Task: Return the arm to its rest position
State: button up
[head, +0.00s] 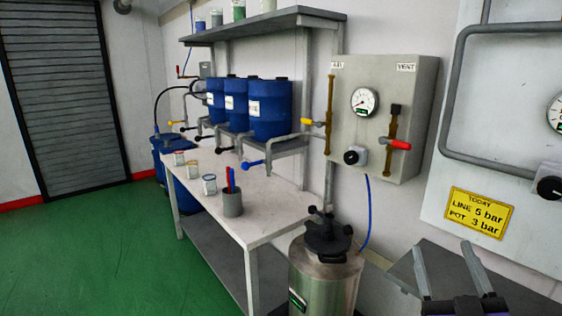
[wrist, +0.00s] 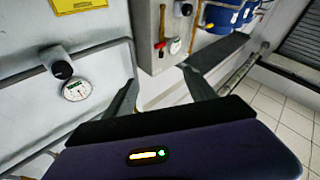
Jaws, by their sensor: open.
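My gripper (head: 449,270) shows at the bottom right of the head view, its two grey fingers spread apart with nothing between them. In the wrist view my gripper (wrist: 160,92) also has its fingers wide apart and empty, with the wall panels beyond. It touches nothing that I can see. The rest of my arm is out of view.
A grey shelf (head: 405,271) lies beside my gripper under the panel with the yellow sign (head: 478,212). A steel pot (head: 322,280) stands left of it. The white bench (head: 265,218) carries cans and a cup. Green floor (head: 90,250) is clear at left.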

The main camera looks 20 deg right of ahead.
jog(key=s+a+f+n+y, duration=0.2)
jog(key=s+a+f+y, duration=0.4)
jog(key=s+a+f, duration=0.45)
jog(key=s+a+f+g+y, duration=0.1)
jog(key=s+a+f, duration=0.3)
jog(key=s, duration=0.5)
jog(key=s+a+f+g+y, duration=0.1)
jog(key=s+a+f+g, duration=0.2)
jog(key=s, duration=0.6)
notch_tip(320, 180, down, 2)
jog(key=shift+s+a+f+g+y, duration=0.1)
jog(key=shift+s+a+g+y, duration=0.3)
jog(key=shift+g, duration=0.1)
dwell(2.9)
